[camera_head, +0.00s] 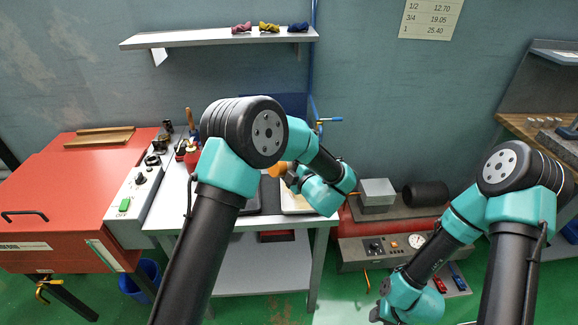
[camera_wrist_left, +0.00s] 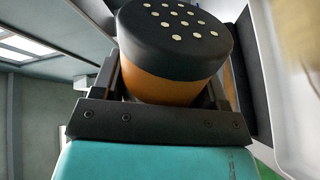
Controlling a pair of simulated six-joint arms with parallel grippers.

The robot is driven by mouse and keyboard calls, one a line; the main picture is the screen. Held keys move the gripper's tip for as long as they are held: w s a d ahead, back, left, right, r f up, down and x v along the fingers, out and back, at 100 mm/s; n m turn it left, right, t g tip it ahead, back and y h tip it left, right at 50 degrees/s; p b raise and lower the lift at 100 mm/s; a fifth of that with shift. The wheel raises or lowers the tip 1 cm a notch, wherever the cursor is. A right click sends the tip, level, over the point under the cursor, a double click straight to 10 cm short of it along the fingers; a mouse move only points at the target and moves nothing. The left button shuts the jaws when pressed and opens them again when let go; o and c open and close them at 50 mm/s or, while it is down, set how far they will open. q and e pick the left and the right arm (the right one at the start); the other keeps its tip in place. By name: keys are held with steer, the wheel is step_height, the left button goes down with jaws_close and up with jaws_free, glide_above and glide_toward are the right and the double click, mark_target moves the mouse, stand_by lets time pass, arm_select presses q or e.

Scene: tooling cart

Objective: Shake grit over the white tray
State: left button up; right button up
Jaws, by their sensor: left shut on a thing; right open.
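The grit shaker (camera_wrist_left: 172,62) has an orange body and a black cap with several pale holes. My left gripper (camera_wrist_left: 168,88) is shut on its body, with a jaw on each side. In the head view the shaker (camera_head: 277,169) shows as a small orange patch beside my left wrist, which hides most of that gripper. The white tray (camera_head: 294,204) lies on the workbench, partly behind my left arm. Its pale rim (camera_wrist_left: 285,125) also shows in the left wrist view, with a blurred tan patch inside. My right gripper (camera_head: 380,313) is open, low at the bottom, away from the tray.
A dark tray (camera_head: 252,200) lies left of the white tray. A red cabinet (camera_head: 60,200) stands at the left. A grey block (camera_head: 376,191) and a black cylinder (camera_head: 426,194) sit on a unit right of the bench. A shelf (camera_head: 215,38) hangs above.

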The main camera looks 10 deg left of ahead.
mark_target(275, 175)
arm_select(q)
steer(key=shift+s, duration=0.1)
steer(key=shift+s+d, duration=0.25)
steer(key=shift+s, duration=0.85)
steer(key=shift+s+d, duration=0.2)
steer(key=shift+s, duration=0.85)
steer(key=shift+s, duration=0.15)
steer(key=shift+s+d, duration=0.25)
steer(key=shift+s, duration=0.8)
steer(key=shift+s+d, duration=0.2)
steer(key=shift+s, duration=0.85)
steer(key=shift+s+a, duration=0.2)
steer(key=shift+a, duration=0.9)
steer(key=shift+s+a, duration=0.2)
steer(key=shift+a, duration=0.85)
steer(key=shift+w, duration=0.15)
steer(key=shift+w+a, duration=0.25)
steer(key=shift+w, duration=0.8)
steer(key=shift+w+a, duration=0.2)
steer(key=shift+w, duration=0.85)
